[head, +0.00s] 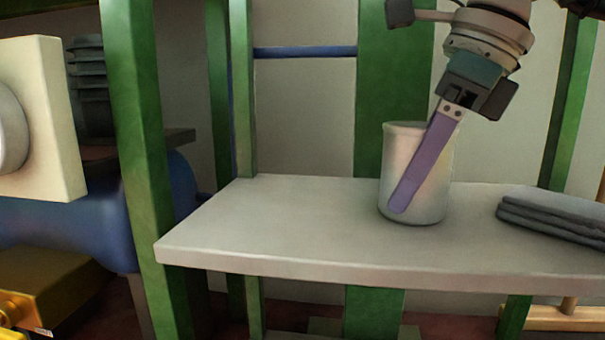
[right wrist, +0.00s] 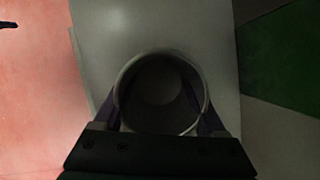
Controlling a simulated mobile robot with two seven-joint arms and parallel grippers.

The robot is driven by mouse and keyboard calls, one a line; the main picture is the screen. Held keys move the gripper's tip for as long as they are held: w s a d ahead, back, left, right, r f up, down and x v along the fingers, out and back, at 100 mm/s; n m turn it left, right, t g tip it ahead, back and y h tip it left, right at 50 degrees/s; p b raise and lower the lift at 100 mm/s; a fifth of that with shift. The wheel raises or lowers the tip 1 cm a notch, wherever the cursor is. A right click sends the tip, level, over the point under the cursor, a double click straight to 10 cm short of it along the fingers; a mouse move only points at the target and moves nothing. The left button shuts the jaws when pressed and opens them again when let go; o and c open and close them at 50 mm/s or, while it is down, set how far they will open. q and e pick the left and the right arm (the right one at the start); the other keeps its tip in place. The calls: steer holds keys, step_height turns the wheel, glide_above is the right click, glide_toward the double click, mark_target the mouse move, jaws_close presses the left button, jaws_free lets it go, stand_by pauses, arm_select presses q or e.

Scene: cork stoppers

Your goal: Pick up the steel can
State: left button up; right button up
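The steel can (head: 432,192) is a pale grey, open-topped cylinder standing upright on the light shelf board (head: 290,225). In the right wrist view I look down into its dark mouth, and the can (right wrist: 160,65) sits between my right fingers. My right gripper (head: 408,195) comes down at a slant from the upper right. One purple finger crosses the near side of the can in the head view; the other is hidden behind it. The fingers are apart, one on each side of the can. I cannot tell whether they press on it. My left gripper is not in view.
A folded dark grey cloth stack (head: 555,220) lies on the board to the right of the can. Green posts (head: 150,150) rise at the left and behind the board. A blue bar (head: 305,51) runs across the back. The board's left part is clear.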

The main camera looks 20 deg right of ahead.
steer(key=c, duration=0.9)
